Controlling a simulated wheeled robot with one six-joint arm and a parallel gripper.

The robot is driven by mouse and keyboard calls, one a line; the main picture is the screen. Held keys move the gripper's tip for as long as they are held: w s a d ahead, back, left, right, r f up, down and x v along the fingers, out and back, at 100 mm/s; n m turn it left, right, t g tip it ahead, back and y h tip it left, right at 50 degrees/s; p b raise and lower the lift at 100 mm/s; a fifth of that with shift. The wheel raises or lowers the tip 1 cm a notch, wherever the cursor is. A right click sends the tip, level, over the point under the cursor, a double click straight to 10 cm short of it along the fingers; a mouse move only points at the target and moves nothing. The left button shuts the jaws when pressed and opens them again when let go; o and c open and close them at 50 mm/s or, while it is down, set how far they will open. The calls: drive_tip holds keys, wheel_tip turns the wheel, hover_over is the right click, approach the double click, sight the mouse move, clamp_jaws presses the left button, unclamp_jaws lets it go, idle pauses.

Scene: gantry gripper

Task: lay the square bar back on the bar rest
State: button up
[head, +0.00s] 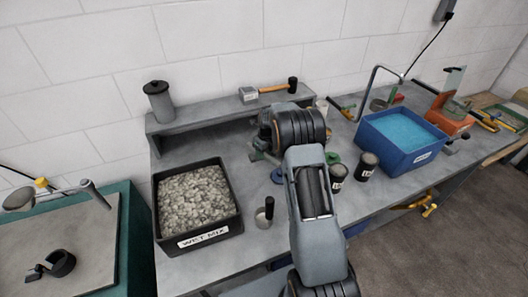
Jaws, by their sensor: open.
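I cannot pick out the square bar or the bar rest in the head view. My own arm crosses the middle of the workbench (183,262) and hides part of its top. My gripper does not show clearly; it seems hidden behind the dark wrist joint. A grey-green metal piece shows just left of that joint, low over the bench, and I cannot tell what it is.
A black bin of grey stones (205,238) stands front left; a blue bin (412,158) stands right. Dark labelled cups (367,166) stand near my arm. A mallet (268,91) lies on the rear shelf (205,119).

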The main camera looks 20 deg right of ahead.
sight(267, 156)
drive_tip(key=s+a+r+n+b, duration=0.1)
drive_tip(key=s+r+n, duration=0.2)
drive_tip(key=r, duration=0.6)
drive_tip(key=s+a+r+n, duration=0.2)
drive_tip(key=s+r+n, duration=0.1)
drive_tip(key=r, duration=0.6)
drive_tip(key=s+a+n+t, duration=0.1)
drive_tip(key=s+a+n, duration=0.1)
drive_tip(key=s+n, duration=0.6)
drive_tip(key=s+a+r+n+t, duration=0.1)
drive_tip(key=s+a+n, duration=0.2)
drive_tip(key=s+n, duration=0.5)
drive_tip(key=s+a+r+n+t, duration=0.1)
drive_tip(key=s+a+n, duration=0.1)
drive_tip(key=s+n, duration=0.6)
drive_tip(key=shift+s+a+r+n+h, duration=0.1)
drive_tip(key=shift+s+a+n+h, duration=0.2)
drive_tip(key=shift+a+n, duration=0.1)
drive_tip(key=shift+s+a+f+n, duration=0.15)
drive_tip(key=shift+s+f+n, duration=0.15)
drive_tip(key=shift+n, duration=0.1)
